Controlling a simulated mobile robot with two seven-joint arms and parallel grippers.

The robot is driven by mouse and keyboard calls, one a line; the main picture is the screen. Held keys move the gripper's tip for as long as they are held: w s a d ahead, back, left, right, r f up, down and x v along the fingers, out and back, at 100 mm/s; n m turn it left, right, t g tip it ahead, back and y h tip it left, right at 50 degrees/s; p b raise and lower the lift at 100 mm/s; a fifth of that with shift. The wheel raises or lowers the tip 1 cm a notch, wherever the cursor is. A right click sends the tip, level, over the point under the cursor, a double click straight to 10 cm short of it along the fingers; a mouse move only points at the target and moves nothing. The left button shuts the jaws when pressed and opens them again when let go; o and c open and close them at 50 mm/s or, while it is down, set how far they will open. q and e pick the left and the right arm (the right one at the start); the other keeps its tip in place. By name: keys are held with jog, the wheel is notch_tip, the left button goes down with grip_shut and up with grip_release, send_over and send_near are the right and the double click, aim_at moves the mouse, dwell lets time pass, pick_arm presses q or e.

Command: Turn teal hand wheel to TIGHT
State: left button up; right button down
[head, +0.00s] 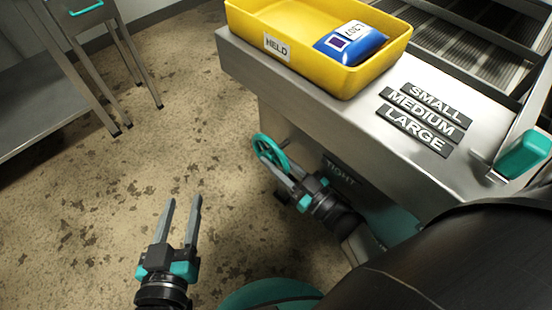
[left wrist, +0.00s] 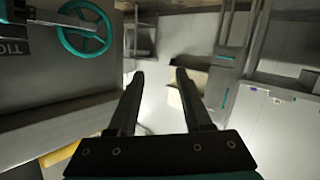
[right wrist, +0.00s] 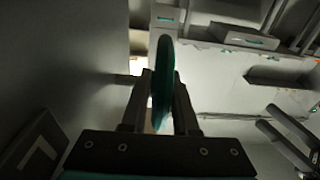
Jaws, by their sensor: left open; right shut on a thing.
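The teal hand wheel (head: 262,146) is on the side of the steel bench, below the top, beside a dark plate lettered TIGHT (head: 341,172). My right gripper (head: 281,174) is shut on the wheel's rim. In the right wrist view the wheel (right wrist: 163,75) is edge-on between the fingers. The left wrist view shows the wheel (left wrist: 84,29) with its spokes and part of the plate (left wrist: 12,49). My left gripper (head: 184,200) is open and empty, apart from the wheel, over the floor to its left.
On the bench top stand a yellow HELD bin (head: 330,80) with a blue pouch (head: 350,42) in it, and SMALL, MEDIUM and LARGE plates (head: 420,118). A teal-handled part (head: 524,154) is at the right. The floor left of the bench is clear up to a steel table (head: 40,105).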

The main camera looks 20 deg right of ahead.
jog(key=shift+s+a+f, duration=0.1)
jog(key=shift+a+f, duration=0.15)
jog(key=shift+a, duration=0.1)
jog(key=shift+f+t+y+b, duration=0.15)
jog(key=shift+t+y+b, duration=0.45)
jog(key=shift+t, duration=0.6)
pick_arm(q)
jog(key=shift+s+d+r+n+t, duration=0.35)
jog(key=shift+r+t, duration=0.25)
jog(key=shift+t, duration=0.3)
pick_arm(e)
jog(key=shift+t+y, duration=0.3)
jog(key=shift+t, duration=0.3)
jog(key=shift+w+a+f+t+y, duration=0.15)
jog(key=shift+t+y, duration=0.25)
jog(key=shift+t, duration=0.4)
jog(key=c, duration=0.8)
grip_release()
jog(key=shift+c, duration=0.2)
jog(key=shift+o, duration=0.2)
jog(key=shift+w, duration=0.15)
jog(key=shift+d, duration=0.2)
